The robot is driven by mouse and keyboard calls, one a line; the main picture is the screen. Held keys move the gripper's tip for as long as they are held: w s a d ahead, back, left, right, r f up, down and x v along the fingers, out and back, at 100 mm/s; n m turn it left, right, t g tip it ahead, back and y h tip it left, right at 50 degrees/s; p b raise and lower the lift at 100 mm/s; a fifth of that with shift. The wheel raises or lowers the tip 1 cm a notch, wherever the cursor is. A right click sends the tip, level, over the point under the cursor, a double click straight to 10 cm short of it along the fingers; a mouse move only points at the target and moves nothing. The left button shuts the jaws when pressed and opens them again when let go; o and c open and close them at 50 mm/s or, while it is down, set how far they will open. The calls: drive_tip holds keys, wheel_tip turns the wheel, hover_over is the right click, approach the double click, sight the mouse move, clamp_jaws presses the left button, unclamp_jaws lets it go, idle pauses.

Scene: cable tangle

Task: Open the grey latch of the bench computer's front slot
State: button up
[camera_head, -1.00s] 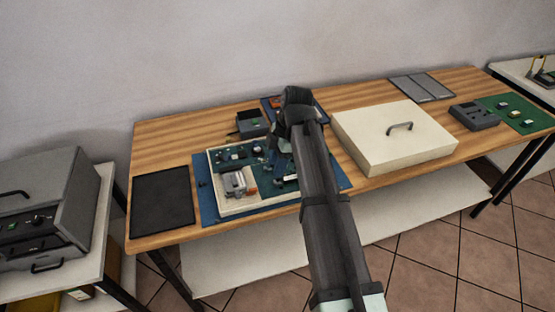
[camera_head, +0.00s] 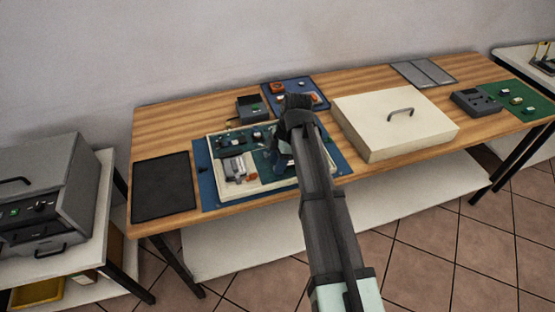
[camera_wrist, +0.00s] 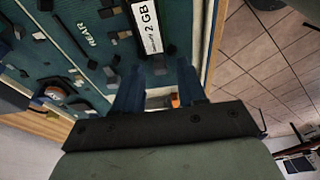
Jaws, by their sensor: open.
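The bench computer (camera_head: 213,185) is a pale open tray with a green circuit board, lying on a blue mat. My gripper is over the right part of its board, mostly hidden behind my arm in the head view. In the wrist view my gripper (camera_wrist: 160,77) is open, its two bluish fingers apart and pointing at the board.
A large pale cover with a handle (camera_head: 395,128) stands right of the computer. A black mat (camera_head: 162,188) lies to the left. A small dark box (camera_head: 250,107) and a blue tray of parts (camera_head: 305,85) are behind. Bare wood shows along the back left.

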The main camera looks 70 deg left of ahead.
drive_tip(key=shift+c, duration=0.2)
clamp_jaws()
drive_tip(key=shift+s, duration=0.55)
idle(0.4)
drive_tip(key=shift+o, duration=0.2)
unclamp_jaws()
drive_tip(key=shift+s+v, duration=0.25)
drive_tip(key=shift+v, duration=0.7)
drive_tip(key=shift+s+v, duration=0.2)
drive_tip(key=shift+v, duration=0.8)
drive_tip(key=shift+s+v, duration=0.25)
drive_tip(key=shift+v, duration=0.7)
drive_tip(key=shift+r, duration=0.2)
drive_tip(key=shift+w, duration=0.1)
